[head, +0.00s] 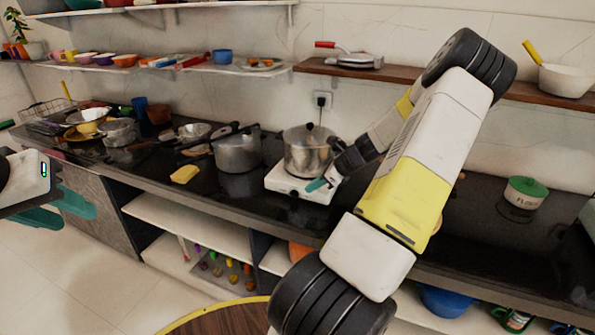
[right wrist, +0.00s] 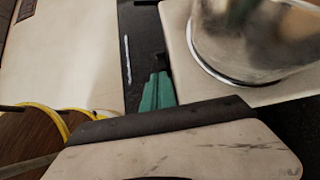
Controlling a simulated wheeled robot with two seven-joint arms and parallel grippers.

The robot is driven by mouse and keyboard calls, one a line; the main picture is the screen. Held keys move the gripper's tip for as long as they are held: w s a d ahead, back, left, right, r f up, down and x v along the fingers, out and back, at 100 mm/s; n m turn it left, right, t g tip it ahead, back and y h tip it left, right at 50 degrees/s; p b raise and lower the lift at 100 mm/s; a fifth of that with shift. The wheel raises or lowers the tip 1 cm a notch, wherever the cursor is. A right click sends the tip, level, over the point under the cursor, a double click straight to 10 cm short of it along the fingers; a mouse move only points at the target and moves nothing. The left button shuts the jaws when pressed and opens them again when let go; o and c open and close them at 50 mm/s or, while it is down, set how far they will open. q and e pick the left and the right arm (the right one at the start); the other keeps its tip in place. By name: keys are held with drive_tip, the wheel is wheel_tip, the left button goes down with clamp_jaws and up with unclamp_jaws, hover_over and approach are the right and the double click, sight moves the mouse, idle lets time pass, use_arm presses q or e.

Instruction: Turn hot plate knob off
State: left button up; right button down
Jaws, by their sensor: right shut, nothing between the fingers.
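The white hot plate (head: 283,182) stands on the dark counter with a steel pot (head: 305,150) on it. In the right wrist view, the hot plate (right wrist: 180,45) fills the upper right, under the pot's base (right wrist: 245,40). My right gripper (head: 317,185) is shut and empty at the hot plate's front edge; its teal fingers (right wrist: 157,90) show in the wrist view. A small dark part lies just beyond the fingertips, perhaps the knob; I cannot tell its setting or whether they touch. My left gripper (head: 62,208) is at the far left, its teal fingers apart, away from the counter.
A pressure cooker (head: 238,152) and a yellow sponge (head: 185,174) are left of the hot plate. Shelves with dishes run above. Open cupboard shelves (head: 190,225) lie below the counter edge.

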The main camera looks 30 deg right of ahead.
sight(295, 198)
drive_tip(key=x, duration=0.6)
drive_tip(key=shift+w+f, duration=0.1)
